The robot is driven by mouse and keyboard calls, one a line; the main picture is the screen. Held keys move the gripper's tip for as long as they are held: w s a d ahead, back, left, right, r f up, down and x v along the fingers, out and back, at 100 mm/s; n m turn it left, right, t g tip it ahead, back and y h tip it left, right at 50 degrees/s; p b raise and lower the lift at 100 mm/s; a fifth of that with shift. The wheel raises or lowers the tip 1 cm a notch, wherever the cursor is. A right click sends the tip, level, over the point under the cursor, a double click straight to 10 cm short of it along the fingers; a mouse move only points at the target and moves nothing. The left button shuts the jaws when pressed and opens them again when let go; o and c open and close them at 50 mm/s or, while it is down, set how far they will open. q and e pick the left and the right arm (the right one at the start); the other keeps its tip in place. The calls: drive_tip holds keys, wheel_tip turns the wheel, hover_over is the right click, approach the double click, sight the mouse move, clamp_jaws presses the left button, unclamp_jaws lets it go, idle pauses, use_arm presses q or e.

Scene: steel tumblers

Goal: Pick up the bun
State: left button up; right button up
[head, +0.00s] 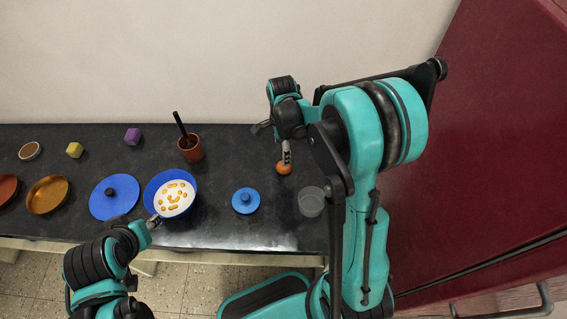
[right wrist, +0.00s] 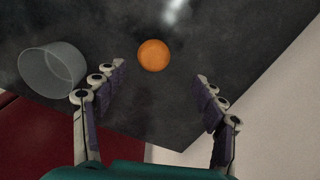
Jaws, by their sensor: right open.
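The bun, a small round orange thing (head: 283,168), lies on the dark counter (head: 225,165) in the head view. It also shows in the right wrist view (right wrist: 153,55), at upper centre, ahead of the fingertips and between their lines. My right gripper (head: 286,152) is above and behind the bun in the head view and hides a little of its top edge. In the right wrist view the right gripper (right wrist: 160,76) is open, its fingers well apart with nothing between them. My left gripper (head: 153,222) is by the front rim of the blue bowl; its opening is too small to judge.
A grey translucent cup (head: 311,203) stands to the bun's right and front. A blue lid (head: 246,201) lies front left. Further left are a blue bowl (head: 157,183) with white and orange contents, a brown cup (head: 190,154), and a blue disc (head: 114,205). A red cabinet (head: 480,150) stands right.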

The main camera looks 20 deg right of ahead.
drive_tip(key=f, duration=0.1)
drive_tip(key=f+b, duration=0.1)
drive_tip(key=f, duration=0.1)
drive_tip(key=shift+s, duration=0.2)
drive_tip(key=f, duration=0.1)
drive_tip(key=f+b, duration=0.1)
drive_tip(key=f, duration=0.1)
drive_tip(key=f+b, duration=0.1)
drive_tip(key=shift+s+d+f, duration=0.1)
drive_tip(key=shift+s+f, duration=0.2)
drive_tip(key=shift+f, duration=0.1)
drive_tip(key=shift+r, duration=0.1)
drive_tip(key=c, duration=1.2)
